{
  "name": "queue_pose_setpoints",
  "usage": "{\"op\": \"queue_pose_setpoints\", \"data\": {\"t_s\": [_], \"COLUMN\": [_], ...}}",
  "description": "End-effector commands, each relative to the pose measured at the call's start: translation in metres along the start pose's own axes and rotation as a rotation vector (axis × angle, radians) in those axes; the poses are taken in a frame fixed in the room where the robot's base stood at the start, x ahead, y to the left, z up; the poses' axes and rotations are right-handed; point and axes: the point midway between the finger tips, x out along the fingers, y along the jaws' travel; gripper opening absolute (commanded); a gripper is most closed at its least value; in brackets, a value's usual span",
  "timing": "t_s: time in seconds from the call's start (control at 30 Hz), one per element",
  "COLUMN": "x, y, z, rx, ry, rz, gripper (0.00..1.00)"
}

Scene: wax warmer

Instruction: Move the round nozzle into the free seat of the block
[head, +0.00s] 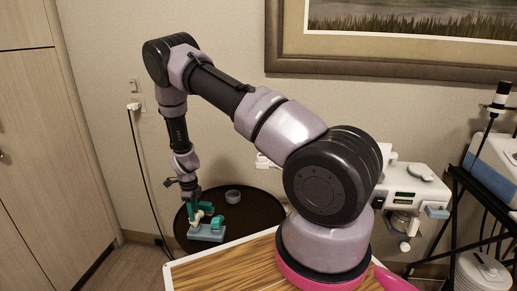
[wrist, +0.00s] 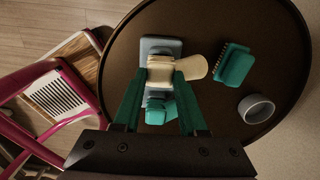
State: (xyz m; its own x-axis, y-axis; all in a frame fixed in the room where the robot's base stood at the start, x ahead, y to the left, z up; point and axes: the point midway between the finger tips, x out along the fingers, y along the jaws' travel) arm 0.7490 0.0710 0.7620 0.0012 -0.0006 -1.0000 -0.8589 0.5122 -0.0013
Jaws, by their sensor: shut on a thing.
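The round nozzle (wrist: 192,67) is cream-coloured with a rounded end pointing right in the wrist view. My gripper (wrist: 160,76) is shut on its cream body, between two dark green fingers. The grey-blue block (wrist: 161,46) is directly beneath the nozzle and partly hidden by it. A teal nozzle (wrist: 155,112) is at the block's near end, partly behind a finger. I cannot tell whether the round nozzle touches the block or sits in its seat. In the head view my gripper (head: 196,207) points down over the block (head: 207,236), with the cream nozzle low between.
A dark round table (wrist: 205,25) carries everything. A teal comb-like piece (wrist: 236,66) lies right of the block, and a grey cup (wrist: 256,108) stands near the edge. A pink-framed item (wrist: 62,92) is at the left. Dark tabletop is clear between the pieces.

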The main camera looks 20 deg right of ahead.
Motion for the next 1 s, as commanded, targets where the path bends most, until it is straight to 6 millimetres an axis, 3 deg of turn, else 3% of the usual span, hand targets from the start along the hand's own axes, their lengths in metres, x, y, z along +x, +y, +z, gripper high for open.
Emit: {"op": "queue_pose_setpoints", "data": {"t_s": [0.87, 0.9, 0.97, 1.0], "x": [0.013, 0.013, 0.013, 0.013], "y": [0.000, 0.000, 0.000, 0.000], "z": [0.000, 0.000, 0.000, 0.000], "rx": [-0.001, -0.001, -0.001, -0.001], "ry": [0.000, -0.001, 0.000, 0.000], "rz": [-0.001, -0.001, -0.001, -0.001], "gripper": [0.00, 0.49, 0.72, 0.76]}}
